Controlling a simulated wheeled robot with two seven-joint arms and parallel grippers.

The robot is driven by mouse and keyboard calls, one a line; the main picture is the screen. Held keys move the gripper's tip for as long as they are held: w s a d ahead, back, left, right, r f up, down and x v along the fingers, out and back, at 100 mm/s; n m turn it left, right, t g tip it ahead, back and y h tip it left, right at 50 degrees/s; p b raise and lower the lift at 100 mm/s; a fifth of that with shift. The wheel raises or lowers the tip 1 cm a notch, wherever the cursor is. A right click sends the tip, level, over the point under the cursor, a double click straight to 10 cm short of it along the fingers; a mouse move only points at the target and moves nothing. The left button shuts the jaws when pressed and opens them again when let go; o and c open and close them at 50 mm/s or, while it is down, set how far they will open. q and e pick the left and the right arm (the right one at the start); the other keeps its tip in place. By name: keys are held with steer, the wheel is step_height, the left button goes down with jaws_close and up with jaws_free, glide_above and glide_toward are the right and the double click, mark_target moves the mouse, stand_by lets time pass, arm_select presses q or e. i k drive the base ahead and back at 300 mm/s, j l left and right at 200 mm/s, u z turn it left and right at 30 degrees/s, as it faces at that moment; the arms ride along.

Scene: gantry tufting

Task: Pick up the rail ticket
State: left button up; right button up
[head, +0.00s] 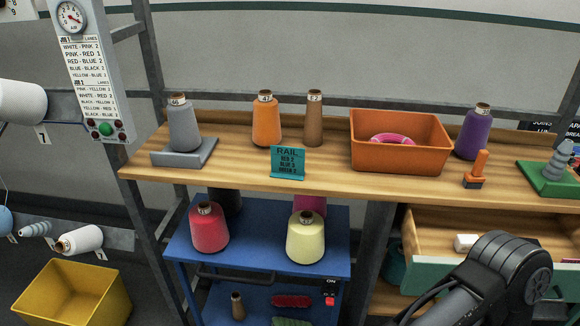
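The rail ticket (287,163) is a small teal card headed "RAIL" with several lines of dark text. It stands near upright at the front edge of the wooden bench top (230,174), in front of the orange and brown thread cones. Nothing covers it. A dark arm link of mine shows at the lower right, well away from the ticket. Neither of my grippers is in view.
On the bench are a grey cone on a grey base (184,128), an orange cone (266,120), a brown cone (313,120), an orange bin (400,145) and a purple cone (473,135). A blue cart (265,255) with cones stands below. An open drawer (432,236) juts out at right.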

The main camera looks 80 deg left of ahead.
mark_target(286, 162)
steer(key=u, duration=3.05)
steer(key=i+l, duration=0.15)
steer(key=l, duration=0.15)
steer(key=i+l, duration=0.15)
steer(key=l, duration=0.15)
